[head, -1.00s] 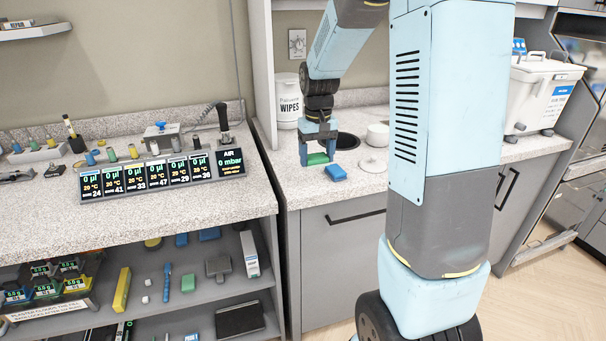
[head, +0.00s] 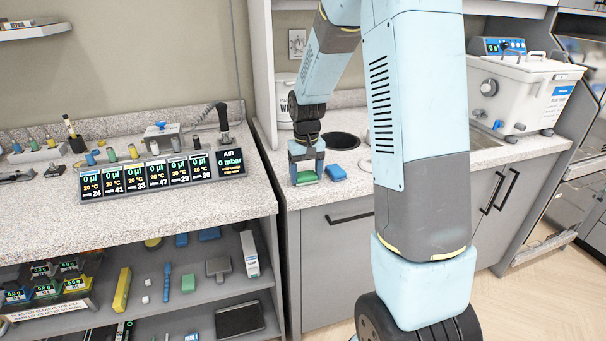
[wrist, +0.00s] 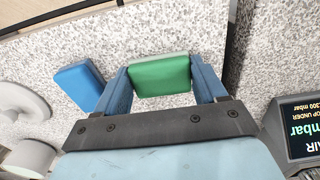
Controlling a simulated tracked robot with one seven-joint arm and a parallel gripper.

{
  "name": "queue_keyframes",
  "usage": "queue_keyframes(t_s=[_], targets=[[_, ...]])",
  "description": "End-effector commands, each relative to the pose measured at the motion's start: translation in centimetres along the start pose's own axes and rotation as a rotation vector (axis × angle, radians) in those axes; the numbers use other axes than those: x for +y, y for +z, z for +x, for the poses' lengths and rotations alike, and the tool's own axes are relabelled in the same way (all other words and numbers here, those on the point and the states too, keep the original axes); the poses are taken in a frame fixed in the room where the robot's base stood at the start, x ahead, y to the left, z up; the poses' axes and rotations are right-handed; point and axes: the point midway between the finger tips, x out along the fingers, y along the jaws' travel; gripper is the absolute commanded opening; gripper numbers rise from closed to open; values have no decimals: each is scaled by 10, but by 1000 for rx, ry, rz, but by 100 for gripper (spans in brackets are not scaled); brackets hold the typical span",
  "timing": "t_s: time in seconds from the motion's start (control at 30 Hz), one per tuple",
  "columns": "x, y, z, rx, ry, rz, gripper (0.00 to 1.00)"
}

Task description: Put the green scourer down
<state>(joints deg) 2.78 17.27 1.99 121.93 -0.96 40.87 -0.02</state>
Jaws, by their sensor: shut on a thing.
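The green scourer (head: 306,177) is a small green block between the blue fingers of my gripper (head: 306,171). In the wrist view the scourer (wrist: 160,76) is held across between both fingertips of my gripper (wrist: 161,80), which is shut on it. It is over the speckled counter (head: 337,201), close to the counter's front edge. I cannot tell whether its underside touches the counter. A blue block (head: 336,172) lies on the counter just right of my gripper; in the wrist view it lies to the left (wrist: 80,86).
A dark round opening (head: 341,140) lies behind the blue block. A wipes tub (head: 285,100) stands at the back, partly hidden by my arm. A white panel (head: 262,75) separates this counter from the left bench with its displays (head: 160,175).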

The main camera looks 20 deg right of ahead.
Motion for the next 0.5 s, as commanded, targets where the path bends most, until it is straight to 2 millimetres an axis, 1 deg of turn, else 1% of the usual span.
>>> queue_keyframes(t_s=[0.1, 0.13, 0.37, 0.5], targets=[[0, 0, 2, -1, 0, 0, 42], [0, 0, 2, -1, 0, 0, 74], [0, 0, 2, 0, 0, -1, 96], [0, 0, 2, 0, 0, -1, 96]])
